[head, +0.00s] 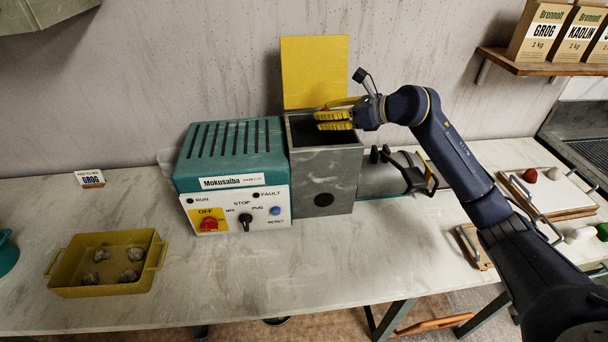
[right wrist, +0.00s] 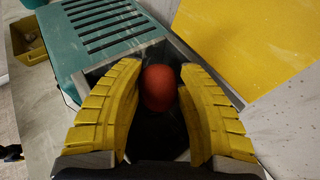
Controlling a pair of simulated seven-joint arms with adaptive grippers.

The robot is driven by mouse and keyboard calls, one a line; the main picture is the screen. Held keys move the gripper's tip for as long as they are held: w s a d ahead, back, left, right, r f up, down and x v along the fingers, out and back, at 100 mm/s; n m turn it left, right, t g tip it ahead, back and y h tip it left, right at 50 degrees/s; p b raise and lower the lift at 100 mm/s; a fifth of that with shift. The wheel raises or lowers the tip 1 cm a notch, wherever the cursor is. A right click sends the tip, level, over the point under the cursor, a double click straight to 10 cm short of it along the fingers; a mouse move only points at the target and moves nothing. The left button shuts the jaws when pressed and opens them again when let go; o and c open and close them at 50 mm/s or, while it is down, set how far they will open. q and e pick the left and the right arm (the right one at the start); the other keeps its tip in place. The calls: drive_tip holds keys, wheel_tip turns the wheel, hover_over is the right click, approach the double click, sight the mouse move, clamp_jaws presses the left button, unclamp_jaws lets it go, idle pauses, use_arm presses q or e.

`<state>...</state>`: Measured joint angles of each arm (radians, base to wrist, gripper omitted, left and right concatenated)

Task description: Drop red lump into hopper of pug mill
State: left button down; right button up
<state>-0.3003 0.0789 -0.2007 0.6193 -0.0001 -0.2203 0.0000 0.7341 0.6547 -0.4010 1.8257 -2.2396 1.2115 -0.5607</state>
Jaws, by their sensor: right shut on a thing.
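My right gripper (head: 333,120), with yellow ribbed fingers, is above the open hopper (head: 326,160) of the pug mill. It also shows in the right wrist view (right wrist: 160,95), shut on a rounded red lump (right wrist: 160,88) near the fingertips. The dark hopper opening lies below the lump. In the head view the fingers hide nearly all of the lump. The pug mill has a teal motor housing (head: 232,150) with slots on its left. The yellow hopper lid (head: 314,72) stands open behind. My left gripper is not in view.
A yellow tray (head: 105,289) with several grey lumps sits at the left. A control panel (head: 236,211) with a red knob faces front. At the right, a dark red lump (head: 529,175) and a pale lump (head: 554,174) sit on a white board (head: 560,195). The front middle bench is clear.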

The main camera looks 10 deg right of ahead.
drive_tip(key=shift+f, duration=1.35)
drive_tip(key=o, duration=1.3)
drive_tip(key=v, duration=1.2)
